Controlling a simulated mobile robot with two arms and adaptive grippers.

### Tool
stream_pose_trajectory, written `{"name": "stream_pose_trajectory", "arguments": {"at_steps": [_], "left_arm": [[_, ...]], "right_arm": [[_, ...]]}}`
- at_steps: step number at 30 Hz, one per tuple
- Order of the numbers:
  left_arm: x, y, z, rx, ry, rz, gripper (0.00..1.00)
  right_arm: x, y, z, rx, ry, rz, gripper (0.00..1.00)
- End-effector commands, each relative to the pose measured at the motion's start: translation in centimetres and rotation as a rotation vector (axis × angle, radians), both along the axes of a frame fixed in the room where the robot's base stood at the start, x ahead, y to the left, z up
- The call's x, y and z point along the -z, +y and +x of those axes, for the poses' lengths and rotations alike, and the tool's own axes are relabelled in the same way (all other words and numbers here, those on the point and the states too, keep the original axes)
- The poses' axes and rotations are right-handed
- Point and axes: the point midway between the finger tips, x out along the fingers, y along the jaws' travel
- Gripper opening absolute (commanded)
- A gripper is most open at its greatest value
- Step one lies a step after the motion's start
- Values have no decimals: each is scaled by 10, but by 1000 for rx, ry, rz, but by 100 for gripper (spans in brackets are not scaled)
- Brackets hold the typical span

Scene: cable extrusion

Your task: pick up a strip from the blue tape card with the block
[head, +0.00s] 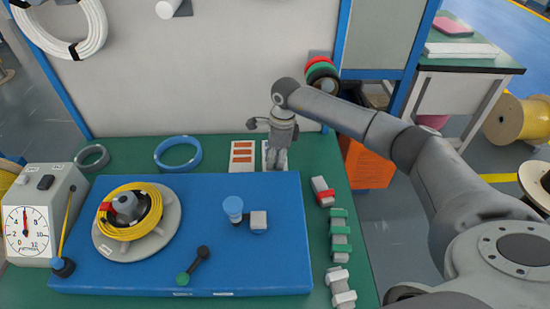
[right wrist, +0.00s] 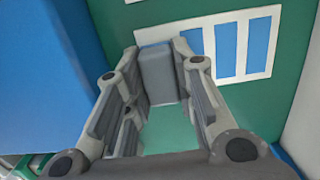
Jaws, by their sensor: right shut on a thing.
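The blue tape card (right wrist: 242,46) is white with several blue strips and lies on the green table top in the right wrist view. In the head view it is mostly hidden behind my right gripper (head: 277,163). My right gripper, also in the right wrist view (right wrist: 160,82), is shut on a grey block (right wrist: 157,75). The block is at one end of the card and covers part of it; whether it touches the card I cannot tell. My left gripper is not in view.
An orange-striped card (head: 243,156) lies just left of my right gripper. A raised blue board (head: 190,240) with a yellow cable reel (head: 130,214) is in front. Blocks with red (head: 324,191), green (head: 340,236) and white (head: 340,286) strips line the right side.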

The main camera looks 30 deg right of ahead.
Motion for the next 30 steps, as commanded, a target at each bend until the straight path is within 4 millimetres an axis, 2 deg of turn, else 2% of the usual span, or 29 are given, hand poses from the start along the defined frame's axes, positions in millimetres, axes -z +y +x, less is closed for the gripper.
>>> {"name": "stream_pose_trajectory", "arguments": {"at_steps": [1, 3, 18, 30], "left_arm": [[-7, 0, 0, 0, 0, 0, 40], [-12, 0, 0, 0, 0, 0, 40], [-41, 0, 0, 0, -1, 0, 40], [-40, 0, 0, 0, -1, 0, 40]], "right_arm": [[-11, 0, 1, 0, -2, 0, 3], [-18, 0, 1, 0, -4, 1, 3], [-68, 0, 2, 1, -7, 0, 3], [-68, 0, 2, 2, -7, 0, 3]]}}
